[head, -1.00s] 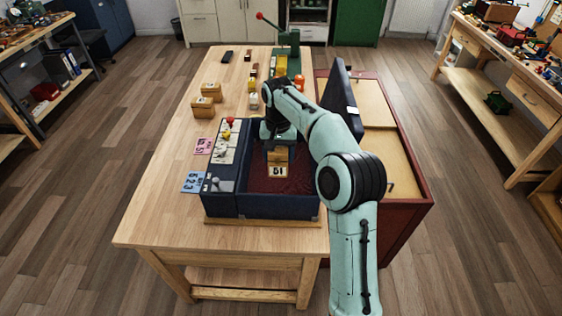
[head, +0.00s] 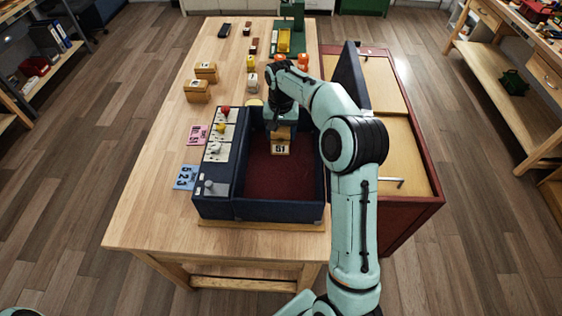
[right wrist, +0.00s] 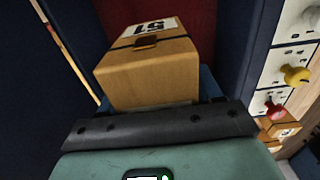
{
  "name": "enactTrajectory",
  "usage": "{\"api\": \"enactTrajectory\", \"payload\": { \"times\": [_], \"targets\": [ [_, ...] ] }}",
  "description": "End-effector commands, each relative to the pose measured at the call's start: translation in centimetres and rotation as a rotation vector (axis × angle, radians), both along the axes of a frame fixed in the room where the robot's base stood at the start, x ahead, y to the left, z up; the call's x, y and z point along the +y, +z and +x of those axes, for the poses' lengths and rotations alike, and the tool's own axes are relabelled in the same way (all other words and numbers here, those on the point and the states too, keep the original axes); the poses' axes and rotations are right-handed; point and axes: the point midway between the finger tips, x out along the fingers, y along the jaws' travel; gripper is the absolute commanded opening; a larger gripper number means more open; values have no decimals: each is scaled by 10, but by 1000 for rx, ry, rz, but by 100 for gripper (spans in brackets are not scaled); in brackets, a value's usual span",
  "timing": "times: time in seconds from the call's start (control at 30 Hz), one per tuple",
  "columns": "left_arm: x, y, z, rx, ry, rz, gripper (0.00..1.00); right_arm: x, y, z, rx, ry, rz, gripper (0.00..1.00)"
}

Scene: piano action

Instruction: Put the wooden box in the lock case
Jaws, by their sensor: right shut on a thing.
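The wooden box (head: 281,149), with a white "51" label, is inside the lock case (head: 279,208), near its back end. The case is dark blue with a red lining, and its lid (head: 352,78) stands open on the right. My right gripper (head: 281,131) reaches down into the case and is shut on the box. In the right wrist view the box (right wrist: 150,72) sits at the jaws, with the red lining beyond it. I cannot tell whether the box touches the case floor. My left gripper is not in view.
A panel with coloured knobs (head: 216,150) runs along the case's left side. Pink (head: 197,135) and blue (head: 185,177) number cards lie left of it. Two other wooden boxes (head: 197,91) stand farther back. A green press (head: 288,40) is at the table's far end.

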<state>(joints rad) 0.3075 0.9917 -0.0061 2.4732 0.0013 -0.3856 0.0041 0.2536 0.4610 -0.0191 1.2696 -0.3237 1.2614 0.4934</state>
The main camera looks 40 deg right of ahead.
Motion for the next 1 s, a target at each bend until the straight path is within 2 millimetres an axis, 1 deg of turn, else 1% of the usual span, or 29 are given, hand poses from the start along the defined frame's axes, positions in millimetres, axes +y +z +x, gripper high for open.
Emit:
{"api": "enactTrajectory", "payload": {
  "times": [0.03, 0.1, 0.2, 0.3, 0.4, 0.57, 0.63, 0.83, 0.9, 1.0],
  "targets": [
    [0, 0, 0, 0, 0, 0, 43, 0, -16, -1, 7, 0, 2, 26],
    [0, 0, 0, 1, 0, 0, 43, 0, -35, -1, 4, -1, 2, 26],
    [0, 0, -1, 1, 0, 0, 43, 0, -61, -1, 4, 0, 0, 26],
    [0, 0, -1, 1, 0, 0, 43, 0, -82, 0, 2, 0, 1, 26],
    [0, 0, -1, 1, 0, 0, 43, 0, -96, 0, 1, 0, 1, 26],
    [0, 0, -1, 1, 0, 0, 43, 0, -105, 1, -2, -1, -1, 26],
    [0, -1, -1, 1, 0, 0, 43, 0, -112, 0, 1, -1, -1, 26],
    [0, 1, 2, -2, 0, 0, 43, 0, -141, 1, 1, 0, 1, 26],
    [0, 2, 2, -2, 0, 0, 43, 0, -145, 1, -2, 0, -1, 26],
    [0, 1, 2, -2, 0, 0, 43, 0, -145, 1, -4, 0, 0, 26]
  ]
}}
